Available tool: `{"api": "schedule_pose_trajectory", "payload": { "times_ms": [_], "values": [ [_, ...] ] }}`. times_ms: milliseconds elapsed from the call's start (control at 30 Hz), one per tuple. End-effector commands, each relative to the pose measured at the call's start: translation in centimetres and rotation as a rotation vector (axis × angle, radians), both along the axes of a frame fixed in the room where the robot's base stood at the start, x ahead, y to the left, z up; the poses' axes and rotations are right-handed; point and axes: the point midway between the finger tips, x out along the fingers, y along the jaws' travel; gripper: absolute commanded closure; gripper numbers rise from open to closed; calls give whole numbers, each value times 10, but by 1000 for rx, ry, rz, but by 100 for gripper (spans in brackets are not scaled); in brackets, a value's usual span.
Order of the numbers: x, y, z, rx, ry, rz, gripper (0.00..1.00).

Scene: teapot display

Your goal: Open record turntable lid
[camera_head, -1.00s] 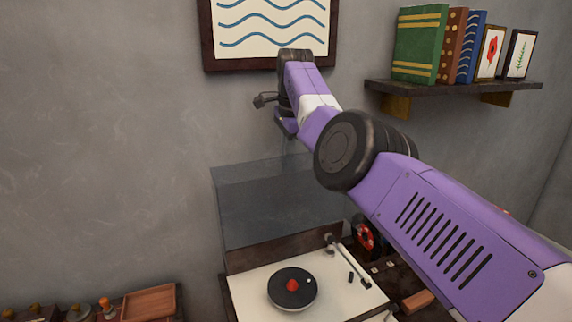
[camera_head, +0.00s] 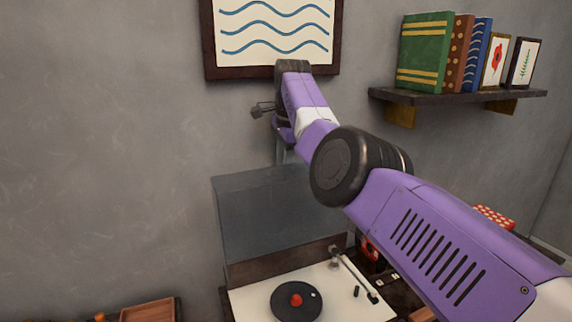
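The record turntable (camera_head: 250,306) stands low in the middle of the picture, with a black record and red centre on its white deck. Its clear grey lid (camera_head: 265,220) stands raised, near upright, at the back edge against the wall. My gripper (camera_head: 262,110) is above the lid, in front of the wall and below the framed picture. My arm hides the lid's right part. The gripper's fingers are small and dark, and I cannot tell whether they are open or touch the lid.
A framed wave picture (camera_head: 275,30) hangs on the wall just behind and above my arm. A shelf (camera_head: 450,98) with several books and two small frames is at the upper right. A wooden tray (camera_head: 148,311) sits at the lower left. The wall left of the lid is bare.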

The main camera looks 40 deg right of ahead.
Motion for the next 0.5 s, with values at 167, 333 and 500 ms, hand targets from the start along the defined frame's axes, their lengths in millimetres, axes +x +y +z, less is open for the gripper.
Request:
{"api": "schedule_pose_trajectory", "payload": {
  "times_ms": [167,333,500],
  "values": [
    [-1,-3,2,-3,-1,-5,69],
    [-3,-2,20,-4,-4,-5,69],
    [-9,0,48,-3,-3,-4,69]
  ]
}}
